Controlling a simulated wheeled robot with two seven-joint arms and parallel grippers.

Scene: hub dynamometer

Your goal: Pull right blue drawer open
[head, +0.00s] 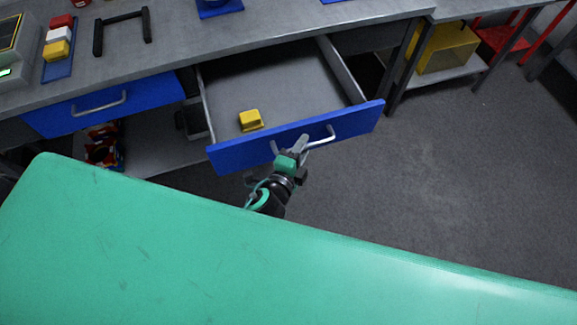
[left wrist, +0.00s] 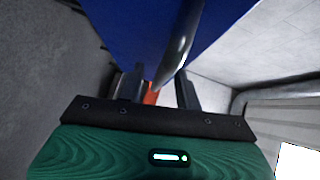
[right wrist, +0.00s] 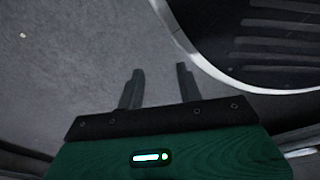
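The right blue drawer (head: 352,126) stands pulled well out from under the bench, its grey inside showing. A yellow block (head: 250,120) sits in it near the front. The drawer's silver bar handle (head: 325,138) is on the blue front. My left gripper (head: 290,150) is at the left part of this handle. In the left wrist view the handle (left wrist: 179,48) runs down between the spread fingers of my left gripper (left wrist: 160,90), with gaps showing beside it. My right gripper (right wrist: 160,86) is open and empty over grey floor; it is hidden in the head view.
A second blue drawer (head: 100,107) at the left is shut. The bench top (head: 250,38) holds a black frame (head: 122,30) and colored blocks on a blue tray (head: 59,62). A yellow bin (head: 447,49) stands on a shelf at right. Floor (head: 450,170) at right is clear.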

